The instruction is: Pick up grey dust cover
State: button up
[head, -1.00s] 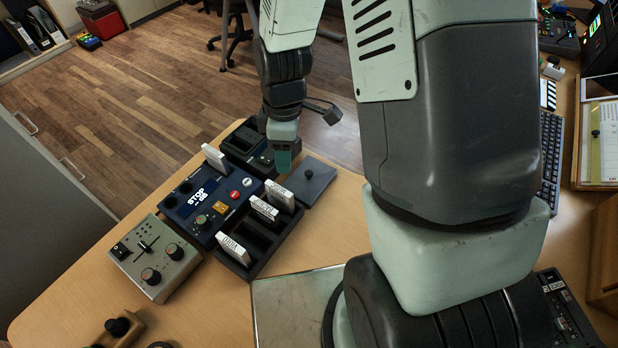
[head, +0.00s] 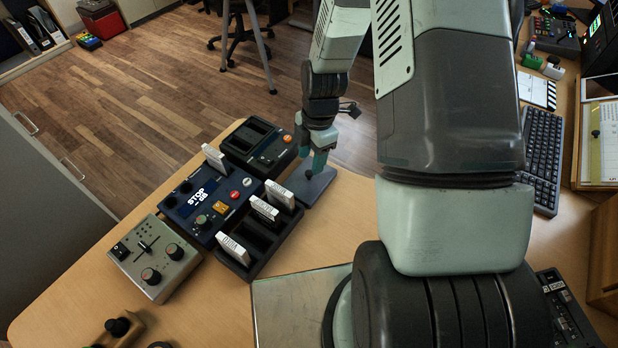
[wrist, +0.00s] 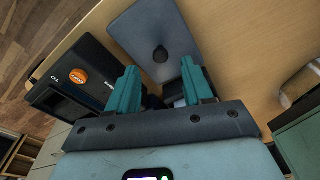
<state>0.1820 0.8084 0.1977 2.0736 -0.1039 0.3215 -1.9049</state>
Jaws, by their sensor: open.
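The grey dust cover (head: 318,189) is a flat grey plate with a dark knob (wrist: 160,54) on top. It lies on the desk near its far edge, behind the black slotted rack. In the wrist view the cover (wrist: 148,25) is just ahead of my fingers. My gripper (head: 314,168) is above the cover, fingers pointing down. In the wrist view my gripper (wrist: 160,88) is open, with its two teal fingers apart and the knob between and beyond them. Nothing is held.
A black device with an orange button (wrist: 78,76) stands close left of the cover. The black rack (head: 250,240) holds several white cartridges, beside a blue STOP console (head: 207,205). A grey control box (head: 155,258) stands at left. Bare desk (head: 340,225) lies right of the cover.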

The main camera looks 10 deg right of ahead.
aim_at(309, 172)
jog(key=f, duration=0.4)
jog(key=shift+s+a+f, duration=0.15)
jog(key=shift+a+f, duration=0.05)
jog(key=shift+a, duration=0.05)
jog(key=shift+c, duration=0.5)
grip_shut()
